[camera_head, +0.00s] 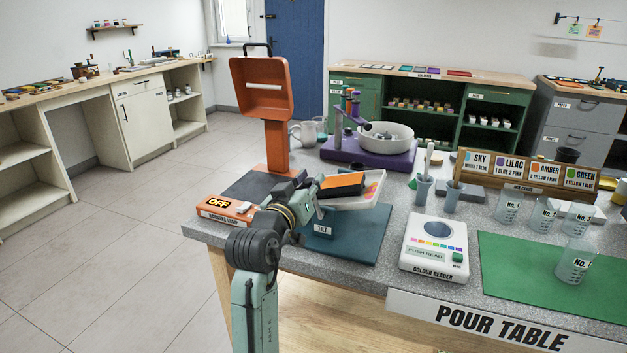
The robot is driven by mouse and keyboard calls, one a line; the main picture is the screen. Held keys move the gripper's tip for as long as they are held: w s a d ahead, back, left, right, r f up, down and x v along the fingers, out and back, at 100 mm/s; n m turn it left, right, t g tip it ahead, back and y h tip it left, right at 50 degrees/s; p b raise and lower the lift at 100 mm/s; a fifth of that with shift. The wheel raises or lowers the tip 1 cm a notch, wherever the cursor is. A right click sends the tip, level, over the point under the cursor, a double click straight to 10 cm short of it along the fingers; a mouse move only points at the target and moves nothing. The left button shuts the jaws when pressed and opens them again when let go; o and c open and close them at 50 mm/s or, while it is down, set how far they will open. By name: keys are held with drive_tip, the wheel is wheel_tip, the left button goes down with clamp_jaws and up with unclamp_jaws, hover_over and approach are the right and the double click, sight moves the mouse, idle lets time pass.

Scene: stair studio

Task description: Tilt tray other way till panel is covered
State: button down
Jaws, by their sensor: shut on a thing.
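A white tray (345,203) sits tilted on a teal tilt stand (350,238) near the table's left end, with its right side higher. In it is a flat panel (342,181) with an orange top and a dark edge. Small pinkish-orange patches show at the tray's right end. My gripper (316,198) is at the tray's left side, shut on what looks like its edge or handle. My arm and wrist hide the exact grip and part of the stand.
An orange lamp (262,90) stands behind the tray, with an OFF box (226,209) to its left. A colour reader (434,247) stands right of the stand. A purple mixer (368,152) stands behind.

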drive_tip(key=shift+a+r+n, duration=0.1)
drive_tip(key=shift+a+n, duration=0.2)
drive_tip(key=shift+a, duration=0.05)
idle(0.4)
drive_tip(key=c, duration=1.6)
unclamp_jaws()
drive_tip(key=shift+o, duration=1.2)
drive_tip(key=shift+d, duration=0.1)
drive_tip(key=v, duration=1.2)
